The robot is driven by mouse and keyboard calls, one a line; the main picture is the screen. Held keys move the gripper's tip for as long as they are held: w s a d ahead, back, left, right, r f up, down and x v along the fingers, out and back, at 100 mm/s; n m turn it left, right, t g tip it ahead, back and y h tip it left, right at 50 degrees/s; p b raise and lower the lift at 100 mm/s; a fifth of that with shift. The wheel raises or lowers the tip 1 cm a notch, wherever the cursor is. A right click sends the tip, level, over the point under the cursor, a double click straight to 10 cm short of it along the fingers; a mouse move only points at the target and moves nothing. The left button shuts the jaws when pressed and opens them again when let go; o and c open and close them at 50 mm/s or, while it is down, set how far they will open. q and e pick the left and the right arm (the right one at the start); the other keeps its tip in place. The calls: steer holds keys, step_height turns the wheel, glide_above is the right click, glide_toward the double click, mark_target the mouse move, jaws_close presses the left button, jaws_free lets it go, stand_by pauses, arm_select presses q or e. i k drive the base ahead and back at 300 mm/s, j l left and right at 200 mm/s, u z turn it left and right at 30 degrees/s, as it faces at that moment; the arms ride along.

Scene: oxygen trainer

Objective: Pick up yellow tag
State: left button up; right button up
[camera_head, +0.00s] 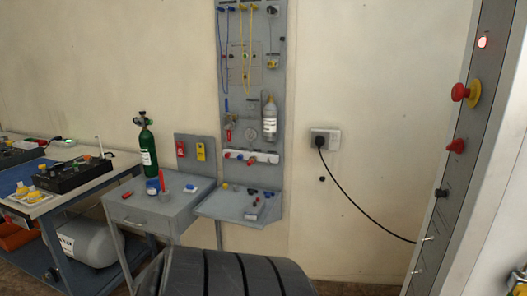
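The yellow tag (201,151) hangs on the small grey upright panel (208,171) at the back of a grey side table. It is a small upright rectangle with a dark mark on it. A similar red tag (180,149) hangs just to its left, apart from it. Nothing covers the yellow tag in this view.
A green cylinder (147,157) stands on the grey table (157,211) left of the tags. Small red, blue and white items lie there too. A tall grey tool board (235,108) with a shelf stands to the right. A cluttered blue-topped cart (62,200) is far left.

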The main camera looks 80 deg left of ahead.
mark_target(200, 152)
steer(key=u, duration=1.65)
